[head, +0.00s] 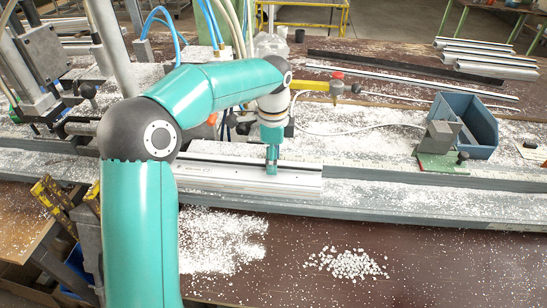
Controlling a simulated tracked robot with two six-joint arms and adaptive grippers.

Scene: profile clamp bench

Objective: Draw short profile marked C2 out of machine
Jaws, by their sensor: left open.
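A short silver profile (250,178) lies along the grey machine bed in the middle of the head view. Its right end is in plain sight; its left part is hidden behind my left arm. I cannot read a C2 mark on it. My left gripper (272,166) points down over the profile, near its right part. Its fingers reach the profile's top or just above it; I cannot tell whether they touch. It is open. My right gripper is not in the head view.
Clamp machinery (45,60) stands at the left. A blue bin (478,125) and a green-based block (440,160) stand at the right. Long profiles (410,78) lie behind. White chips (345,264) cover parts of the bench; its front right is mostly clear.

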